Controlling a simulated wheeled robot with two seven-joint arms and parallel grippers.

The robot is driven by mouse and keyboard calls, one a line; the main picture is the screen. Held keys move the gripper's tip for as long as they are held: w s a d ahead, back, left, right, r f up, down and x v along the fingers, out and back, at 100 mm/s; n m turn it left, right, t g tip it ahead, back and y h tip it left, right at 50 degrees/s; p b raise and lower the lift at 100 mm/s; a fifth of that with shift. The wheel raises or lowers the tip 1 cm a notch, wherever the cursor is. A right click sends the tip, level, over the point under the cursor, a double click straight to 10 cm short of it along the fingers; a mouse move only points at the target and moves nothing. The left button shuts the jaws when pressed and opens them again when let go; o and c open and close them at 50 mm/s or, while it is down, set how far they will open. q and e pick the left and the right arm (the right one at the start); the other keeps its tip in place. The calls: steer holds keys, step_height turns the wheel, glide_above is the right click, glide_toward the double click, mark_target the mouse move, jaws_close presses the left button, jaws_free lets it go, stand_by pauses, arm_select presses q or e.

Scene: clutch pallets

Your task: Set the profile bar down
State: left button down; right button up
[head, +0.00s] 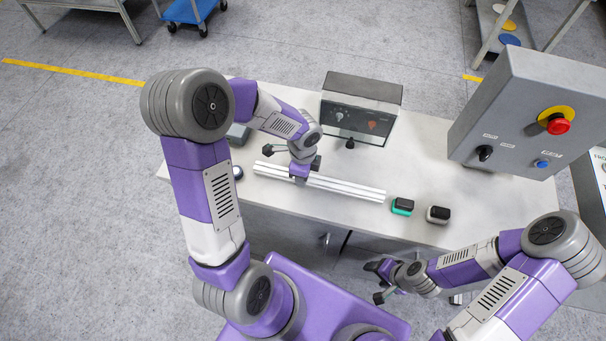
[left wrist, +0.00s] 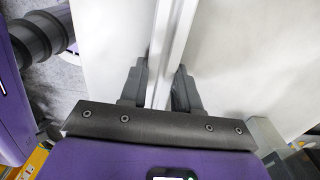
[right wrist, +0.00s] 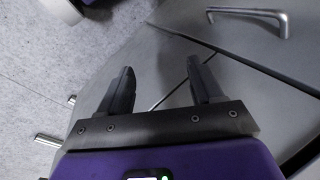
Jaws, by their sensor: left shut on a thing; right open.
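The profile bar (head: 340,187) is a long silver grooved bar at the front part of the white table (head: 425,150), roughly parallel to its front edge. My left gripper (head: 299,178) is shut on the bar left of its middle. In the left wrist view the bar (left wrist: 172,45) runs between the two fingers (left wrist: 159,88). I cannot tell whether the bar touches the table top or is slightly above it. My right gripper (head: 379,280) is open and empty in front of the table, below its top; it also shows in the right wrist view (right wrist: 160,85).
A dark box with knobs (head: 361,108) stands at the table's back. A grey control box with a red button (head: 530,110) is at the right. A green-and-black block (head: 402,206) and a black-and-white block (head: 438,215) sit just right of the bar's end.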

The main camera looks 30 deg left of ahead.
arm_select(q)
steer(key=shift+f, duration=0.15)
steer(key=c, duration=0.8)
jaws_free()
steer(key=shift+r, duration=0.35)
step_height(320, 180, up, 12)
steer(key=p, duration=0.2)
steer(key=shift+f+p, duration=0.15)
steer(key=shift+p, duration=0.25)
